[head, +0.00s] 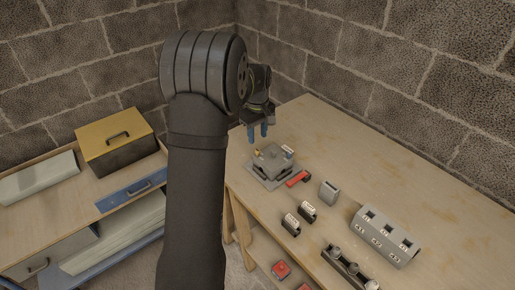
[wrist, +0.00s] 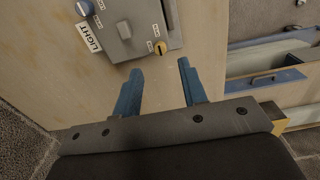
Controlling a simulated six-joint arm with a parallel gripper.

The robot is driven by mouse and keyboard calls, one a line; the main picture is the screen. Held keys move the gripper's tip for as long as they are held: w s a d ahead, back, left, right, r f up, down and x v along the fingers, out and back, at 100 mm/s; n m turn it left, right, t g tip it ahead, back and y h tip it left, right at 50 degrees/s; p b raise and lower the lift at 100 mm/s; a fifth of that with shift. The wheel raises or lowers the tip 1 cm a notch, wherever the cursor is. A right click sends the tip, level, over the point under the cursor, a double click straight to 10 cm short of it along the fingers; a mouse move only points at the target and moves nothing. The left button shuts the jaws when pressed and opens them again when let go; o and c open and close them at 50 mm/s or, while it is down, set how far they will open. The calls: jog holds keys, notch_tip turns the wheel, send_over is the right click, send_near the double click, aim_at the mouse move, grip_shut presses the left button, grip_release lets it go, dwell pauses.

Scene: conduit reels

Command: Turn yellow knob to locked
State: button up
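The yellow knob (wrist: 160,48) is a small round knob with a dark slot, at a corner of a grey device (wrist: 138,25) in the wrist view. Small lettering beside it is too small to read. In the head view the knob (head: 258,153) is a tiny yellow spot on the left of the grey device (head: 270,166) on the workbench. My gripper (wrist: 158,82) has two blue fingers spread apart with nothing between them. The knob lies beyond the fingertips, apart from them. In the head view my gripper (head: 258,132) hangs above the device's back-left side.
A blue knob (wrist: 84,8) and a "LIGHT" label (wrist: 89,37) are near the device. A red handle (head: 298,178) sticks out at its front right. Small dark blocks (head: 291,224), a grey holder (head: 328,191) and a slotted grey box (head: 384,237) stand farther right.

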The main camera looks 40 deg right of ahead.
aim_at(257, 150)
notch_tip(257, 150, down, 7)
jog(key=shift+r, duration=0.1)
dwell(0.3)
grip_shut()
